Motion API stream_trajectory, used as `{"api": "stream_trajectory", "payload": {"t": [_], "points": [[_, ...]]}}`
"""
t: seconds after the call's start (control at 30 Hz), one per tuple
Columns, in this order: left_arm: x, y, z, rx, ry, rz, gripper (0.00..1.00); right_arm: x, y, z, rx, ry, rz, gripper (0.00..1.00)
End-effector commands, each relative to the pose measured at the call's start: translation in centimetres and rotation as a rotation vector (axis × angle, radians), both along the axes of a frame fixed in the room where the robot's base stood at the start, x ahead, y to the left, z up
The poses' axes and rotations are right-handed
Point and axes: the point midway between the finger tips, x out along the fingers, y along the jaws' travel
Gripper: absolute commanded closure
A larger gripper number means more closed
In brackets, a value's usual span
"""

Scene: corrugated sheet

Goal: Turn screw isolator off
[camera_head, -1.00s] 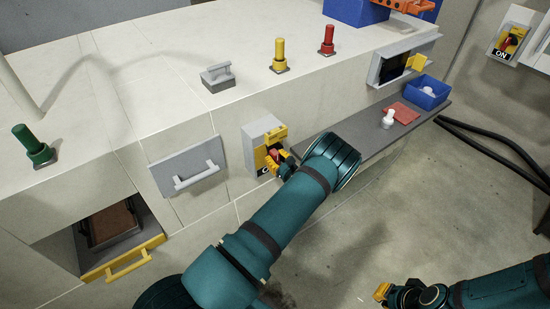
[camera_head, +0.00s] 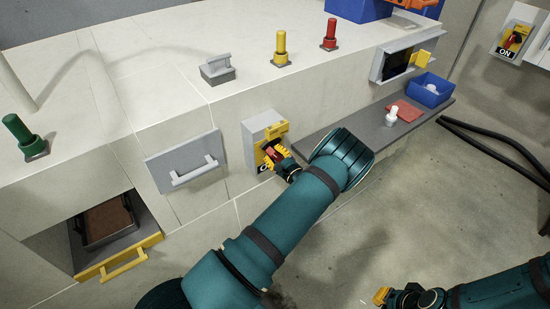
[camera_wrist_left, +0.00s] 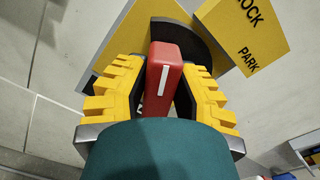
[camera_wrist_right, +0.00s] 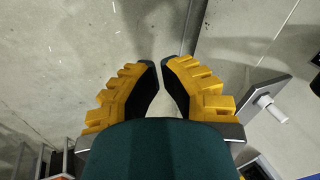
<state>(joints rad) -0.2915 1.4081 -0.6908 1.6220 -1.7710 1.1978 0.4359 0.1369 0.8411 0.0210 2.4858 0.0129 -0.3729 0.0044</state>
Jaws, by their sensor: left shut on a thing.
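The screw isolator is a grey box (camera_head: 252,143) with a yellow face on the front of the pale bench. Its red handle (camera_wrist_left: 163,78) has a white line and shows upright in the left wrist view. My left gripper (camera_head: 273,157) is shut on this handle, with a yellow-padded finger on each side. Part of the face and its lettering is hidden behind the gripper. My right gripper (camera_wrist_right: 160,65) is away from the isolator, low at the right in the head view (camera_head: 383,296). It holds nothing visible; its fingertips nearly meet with a narrow gap.
A second isolator (camera_head: 514,39) marked ON is on the far right wall. A grey shelf (camera_head: 350,132) holds a white bottle (camera_head: 393,116), a red plate (camera_head: 405,110) and a blue bin (camera_head: 432,90). An open drawer (camera_head: 118,263) is at lower left. Black cables (camera_head: 500,145) lie right.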

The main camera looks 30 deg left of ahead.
Motion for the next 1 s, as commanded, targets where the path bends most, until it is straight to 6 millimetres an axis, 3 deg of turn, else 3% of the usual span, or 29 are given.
{"api": "stream_trajectory", "payload": {"t": [0.7, 1.0], "points": [[-0.5, 0.3, -0.8, -0.254, -0.621, 0.000, 1.00, -1.0, 0.3, -5.9, 0.001, 0.024, 0.019, 1.00], [-0.5, 0.3, -1.0, -0.333, -0.810, -0.002, 1.00, -1.7, 0.4, -7.8, 0.005, 0.038, 0.031, 1.00]]}}
